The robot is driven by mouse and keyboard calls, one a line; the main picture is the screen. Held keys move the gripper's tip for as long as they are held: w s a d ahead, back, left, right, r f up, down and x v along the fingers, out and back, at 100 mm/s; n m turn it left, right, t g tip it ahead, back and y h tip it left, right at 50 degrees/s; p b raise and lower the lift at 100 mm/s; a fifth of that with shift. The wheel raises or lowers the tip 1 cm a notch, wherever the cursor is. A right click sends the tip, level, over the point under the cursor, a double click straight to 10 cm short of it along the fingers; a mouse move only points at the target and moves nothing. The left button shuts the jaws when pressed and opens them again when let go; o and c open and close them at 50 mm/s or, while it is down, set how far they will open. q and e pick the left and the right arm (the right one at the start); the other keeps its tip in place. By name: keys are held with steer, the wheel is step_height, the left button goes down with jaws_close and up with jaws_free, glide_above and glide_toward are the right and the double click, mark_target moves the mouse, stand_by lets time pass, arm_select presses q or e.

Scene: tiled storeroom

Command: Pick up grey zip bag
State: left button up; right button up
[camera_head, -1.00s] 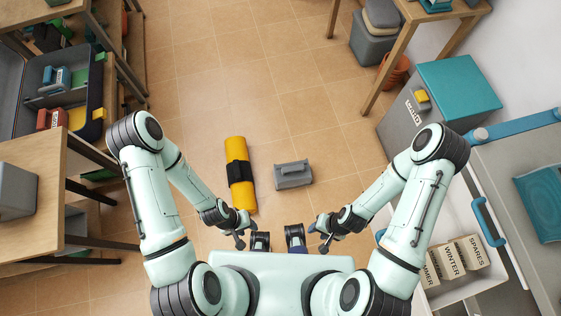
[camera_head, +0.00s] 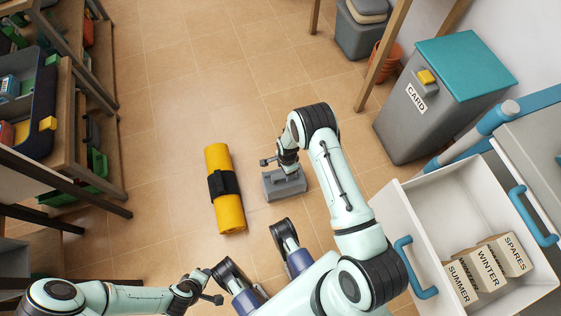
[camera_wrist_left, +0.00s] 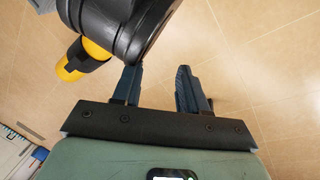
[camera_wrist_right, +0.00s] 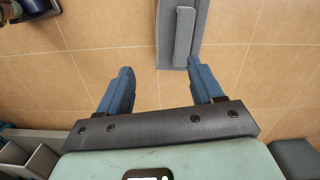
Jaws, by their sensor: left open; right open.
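The grey zip bag (camera_head: 287,186) lies on the tiled floor in front of me as a small grey block with a raised handle-like strip. My right gripper (camera_head: 272,161) is over its far left side, partly covering it.
A yellow roll with a black band (camera_head: 223,188) lies left of the bag. Shelving (camera_head: 95,120) stands at left. A grey CARD bin (camera_head: 420,118) and an open white drawer (camera_head: 405,205) with labelled boxes (camera_head: 487,265) are at right. Floor beyond the bag is clear.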

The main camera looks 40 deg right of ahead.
steer(key=w+f+b, duration=0.1)
steer(key=f, duration=0.2)
steer(key=w+d+f+m+b, duration=0.1)
steer(key=f, duration=0.2)
steer(key=w+d+f+m+b, duration=0.1)
steer(key=w+f+b, duration=0.1)
steer(key=f, duration=0.1)
steer(key=shift+d+f+h, duration=0.2)
steer(key=shift+d+h, duration=0.05)
steer(key=shift+h, duration=0.05)
steer(key=b, duration=0.2)
glide_above(284, 180)
steer(key=f, duration=0.3)
steer(key=w+f, duration=0.1)
steer(key=shift+d+f, duration=0.25)
steer(key=shift+d, duration=0.1)
steer(key=shift+f+b, duration=0.3)
steer(key=shift+f, duration=0.3)
arm_select(q)
steer(key=s+a+f+g, duration=0.2)
steer(key=s+f+g, duration=0.1)
steer(key=s+f, duration=0.5)
steer(key=shift+s+f+n, duration=0.15)
steer(key=shift+f+n, duration=0.25)
steer(key=shift+f, duration=0.25)
arm_select(e)
jaws_close()
